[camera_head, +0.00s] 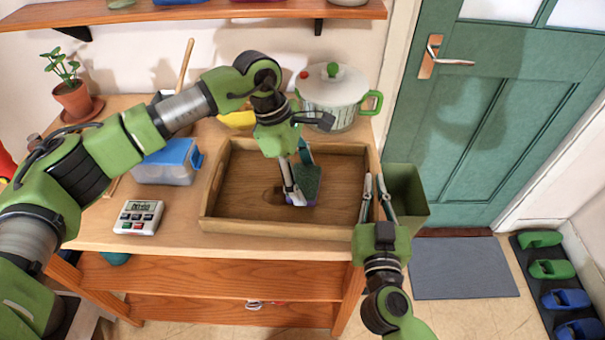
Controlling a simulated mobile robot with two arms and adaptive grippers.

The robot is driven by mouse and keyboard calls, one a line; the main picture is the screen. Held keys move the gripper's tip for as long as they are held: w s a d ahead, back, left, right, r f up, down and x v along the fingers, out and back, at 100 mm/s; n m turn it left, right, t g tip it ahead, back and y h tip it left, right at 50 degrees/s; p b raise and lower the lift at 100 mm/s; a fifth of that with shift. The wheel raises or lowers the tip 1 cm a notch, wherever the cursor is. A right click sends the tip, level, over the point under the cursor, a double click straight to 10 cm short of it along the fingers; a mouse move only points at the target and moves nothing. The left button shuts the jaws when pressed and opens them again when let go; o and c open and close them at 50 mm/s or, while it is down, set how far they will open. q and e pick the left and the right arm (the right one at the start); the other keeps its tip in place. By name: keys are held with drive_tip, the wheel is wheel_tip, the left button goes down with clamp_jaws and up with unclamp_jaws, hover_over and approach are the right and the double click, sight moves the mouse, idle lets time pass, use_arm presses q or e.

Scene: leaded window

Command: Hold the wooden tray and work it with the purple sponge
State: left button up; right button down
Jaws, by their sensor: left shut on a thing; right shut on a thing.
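The wooden tray (235,224) lies on the wooden worktop. My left gripper (298,190) reaches down into it from above, shut on the purple sponge (309,183). The sponge shows a dark green face and a little purple at its lower edge. It is low over the tray floor, right of the middle; I cannot tell whether it touches. My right gripper (377,190) is at the tray's right wall, shut on it, with one finger on each side. The finger tips partly hide that wall.
Left of the tray are a blue-lidded box (168,162) and a timer (138,217). A white pot (335,95) stands behind it, beside a yellow bowl (238,119). A green bin (408,185) is right of the worktop, near the green door (490,130).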

sight(274, 191)
use_arm(q)
drive_tip(key=shift+f, duration=0.5)
drive_tip(key=shift+w+a+r, duration=0.1)
drive_tip(key=shift+a, duration=1.65)
drive_tip(key=shift+w+a+f, duration=0.1)
drive_tip(key=shift+a, duration=0.95)
drive_tip(key=shift+w+a+f, duration=0.1)
drive_tip(key=shift+a, duration=0.9)
drive_tip(key=shift+a+r, duration=0.1)
drive_tip(key=shift+a, duration=1.45)
drive_tip(key=shift+w, duration=0.1)
drive_tip(key=shift+d, duration=0.15)
